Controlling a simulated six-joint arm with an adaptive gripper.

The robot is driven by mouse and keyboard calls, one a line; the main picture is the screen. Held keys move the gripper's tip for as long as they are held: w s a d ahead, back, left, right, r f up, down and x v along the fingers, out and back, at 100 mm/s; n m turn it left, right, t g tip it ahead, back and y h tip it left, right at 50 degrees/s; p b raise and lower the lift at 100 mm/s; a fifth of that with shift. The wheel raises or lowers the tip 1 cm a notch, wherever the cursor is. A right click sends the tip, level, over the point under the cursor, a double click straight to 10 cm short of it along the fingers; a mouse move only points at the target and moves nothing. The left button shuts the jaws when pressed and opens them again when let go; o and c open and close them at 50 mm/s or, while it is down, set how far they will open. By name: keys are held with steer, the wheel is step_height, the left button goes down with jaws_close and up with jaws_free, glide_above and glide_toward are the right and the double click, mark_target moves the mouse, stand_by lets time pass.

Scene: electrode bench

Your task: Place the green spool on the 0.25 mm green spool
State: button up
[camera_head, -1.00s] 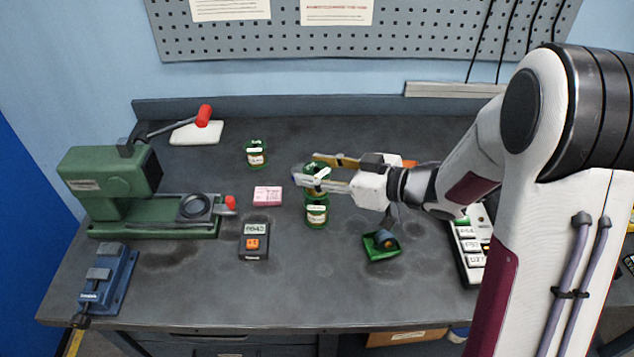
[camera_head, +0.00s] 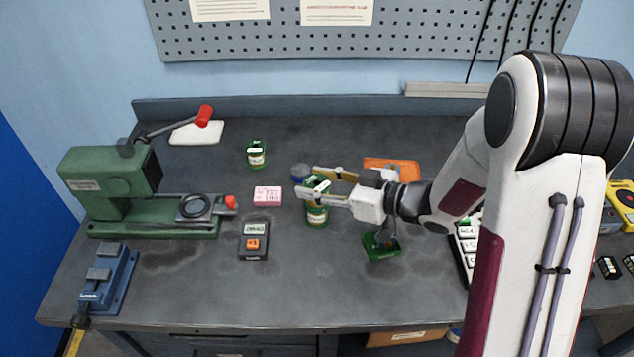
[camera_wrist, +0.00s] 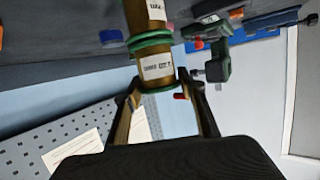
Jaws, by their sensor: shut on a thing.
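My gripper (camera_head: 308,182) is shut on a green spool (camera_head: 320,184), with one finger on each side. The held spool (camera_wrist: 158,66) has a white label and shows between the fingers in the wrist view. It is upright directly over another labelled green spool (camera_head: 317,217), which stands on the bench. In the wrist view the two spools line up end to end, the lower spool (camera_wrist: 148,16) partly cut off by the frame edge. Their flanges look in contact, but I cannot tell for sure. A third green spool (camera_head: 257,154) stands apart, back left.
A pink block (camera_head: 267,196) and a grey device with an orange button (camera_head: 254,240) lie left of the stack. A small green tray (camera_head: 381,246) is front right. A blue cylinder (camera_head: 299,173) is close behind the gripper. The green press (camera_head: 110,190) is far left.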

steer(key=shift+f, duration=0.1)
stand_by(0.3)
steer(key=o, duration=1.6)
steer(key=shift+d, duration=0.1)
steer(key=shift+v, duration=5.95)
